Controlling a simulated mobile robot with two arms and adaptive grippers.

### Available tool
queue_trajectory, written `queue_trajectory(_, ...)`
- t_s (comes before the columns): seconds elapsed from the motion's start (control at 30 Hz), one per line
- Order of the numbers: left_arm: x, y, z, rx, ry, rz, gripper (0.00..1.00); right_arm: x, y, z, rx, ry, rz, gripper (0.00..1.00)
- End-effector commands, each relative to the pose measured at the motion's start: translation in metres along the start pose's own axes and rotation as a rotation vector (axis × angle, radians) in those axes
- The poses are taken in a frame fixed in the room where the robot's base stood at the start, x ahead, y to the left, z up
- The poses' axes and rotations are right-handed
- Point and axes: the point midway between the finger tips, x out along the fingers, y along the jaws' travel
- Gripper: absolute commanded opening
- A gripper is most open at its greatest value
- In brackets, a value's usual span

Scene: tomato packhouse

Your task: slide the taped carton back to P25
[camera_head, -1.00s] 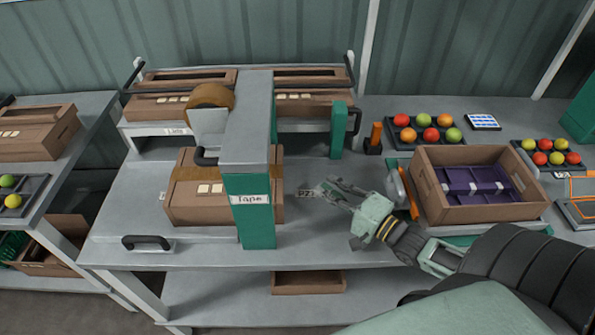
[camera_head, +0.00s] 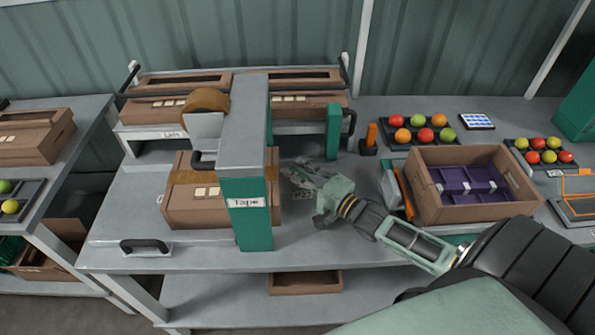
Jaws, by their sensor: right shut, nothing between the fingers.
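The taped carton (camera_head: 195,208) sits on the grey bench, mostly left of the taping machine's front post (camera_head: 246,212), which is labelled "Tape" and hides part of it. Brown tape runs along the carton's top, and pale labels show on it. My right gripper (camera_head: 295,172) is shut and empty, just right of the carton's right end, low over the bench. I cannot tell whether it touches the carton. The P25 tag (camera_head: 303,195) lies on the bench by the gripper and is partly hidden by it. My left gripper is out of view.
An open carton with purple dividers (camera_head: 426,204) stands to the right. The machine's green rear post (camera_head: 333,132) stands behind my gripper. More cartons (camera_head: 290,81) sit on the rear shelf.

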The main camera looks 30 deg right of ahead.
Motion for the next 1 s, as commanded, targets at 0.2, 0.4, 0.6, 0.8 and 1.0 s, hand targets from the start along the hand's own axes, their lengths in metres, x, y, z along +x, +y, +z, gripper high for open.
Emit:
queue_trajectory(0.2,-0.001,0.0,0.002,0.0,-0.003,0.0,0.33,0.005,-0.001,0.005,0.003,0.0,-0.002,0.0)
queue_trajectory(0.4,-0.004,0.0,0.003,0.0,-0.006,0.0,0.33,0.041,-0.003,0.041,0.006,-0.001,-0.008,0.0)
queue_trajectory(0.6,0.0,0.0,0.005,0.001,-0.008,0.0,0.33,0.084,-0.002,0.085,0.007,-0.002,-0.008,0.0)
queue_trajectory(0.8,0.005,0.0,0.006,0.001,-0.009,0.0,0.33,0.117,-0.001,0.117,0.004,-0.001,-0.006,0.0)
queue_trajectory(1.0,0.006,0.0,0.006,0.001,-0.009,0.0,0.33,0.128,-0.001,0.128,0.001,-0.002,-0.002,0.0)
